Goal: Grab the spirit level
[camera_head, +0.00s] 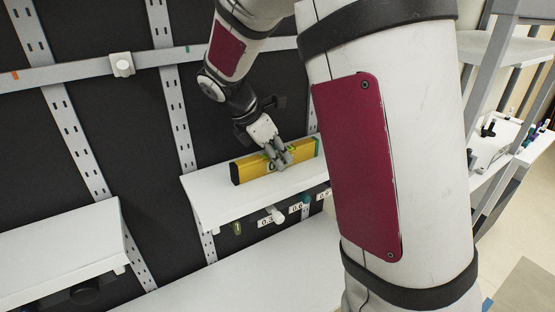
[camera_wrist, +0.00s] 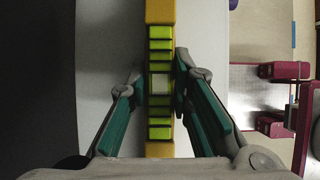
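The spirit level (camera_head: 246,168) is a long yellow bar with dark ends, lying on a white wall shelf in the head view. In the wrist view the spirit level (camera_wrist: 160,12) runs up the middle, with bright green parts along it. My gripper (camera_head: 276,158) is at the level's middle, pointing down. In the wrist view my gripper (camera_wrist: 160,85) has one teal-padded finger on each side of the level, both very close to its edges. I cannot tell whether both fingers touch it. The level appears to rest on the shelf.
A lower white shelf (camera_head: 60,245) is at the left. Slotted metal rails (camera_head: 75,140) line the dark wall. Maroon objects (camera_wrist: 285,70) lie beyond the shelf at right.

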